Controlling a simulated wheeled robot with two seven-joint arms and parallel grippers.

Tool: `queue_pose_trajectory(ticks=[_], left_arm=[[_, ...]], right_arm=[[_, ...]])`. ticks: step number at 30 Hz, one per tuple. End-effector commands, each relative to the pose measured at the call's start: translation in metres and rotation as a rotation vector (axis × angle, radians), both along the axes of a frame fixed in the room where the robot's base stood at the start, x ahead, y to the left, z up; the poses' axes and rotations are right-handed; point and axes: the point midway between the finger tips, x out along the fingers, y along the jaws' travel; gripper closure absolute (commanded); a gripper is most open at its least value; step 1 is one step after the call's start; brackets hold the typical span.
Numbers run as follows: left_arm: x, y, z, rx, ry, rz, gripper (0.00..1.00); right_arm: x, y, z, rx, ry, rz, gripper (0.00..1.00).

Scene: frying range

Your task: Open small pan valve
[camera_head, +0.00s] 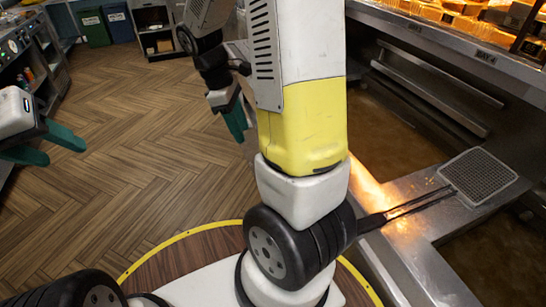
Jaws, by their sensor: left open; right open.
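I cannot pick out a small pan valve in this view. Two fryer pans of brown oil show at the right, a rear one (392,142) and a front one (490,262), the front one cut by the frame edge. My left gripper (66,152) is at the left edge, open and empty, its green fingers apart above the wood floor. My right gripper (238,122) hangs beyond my large white and yellow arm link, open, with green fingers partly hidden by that link. Both grippers are apart from the fryer.
A square mesh skimmer (480,176) lies on the metal fryer top, its long handles passing behind my arm. A metal shelf (455,62) marked with bay labels carries trays of food. Green (95,27) and blue (118,24) bins stand far back. The wood floor (150,140) is clear.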

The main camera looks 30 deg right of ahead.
Motion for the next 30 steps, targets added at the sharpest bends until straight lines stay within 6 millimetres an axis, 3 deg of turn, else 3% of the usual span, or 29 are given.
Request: queue_pose_trajectory(ticks=[1, 13, 30], left_arm=[[0.0, 0.0, 0.0, 0.0, 0.0, 0.0, 0.51], [0.0, 0.0, 0.0, 0.0, 0.0, 0.0, 0.51], [0.0, 0.0, 0.0, 0.0, 0.0, 0.0, 0.51]], right_arm=[[0.005, -0.004, -0.017, -0.033, 0.064, 0.061, 0.58], [0.034, -0.046, -0.13, -0.247, 0.547, 0.556, 0.58], [0.039, -0.103, -0.281, -0.467, 1.382, 1.192, 0.58]])
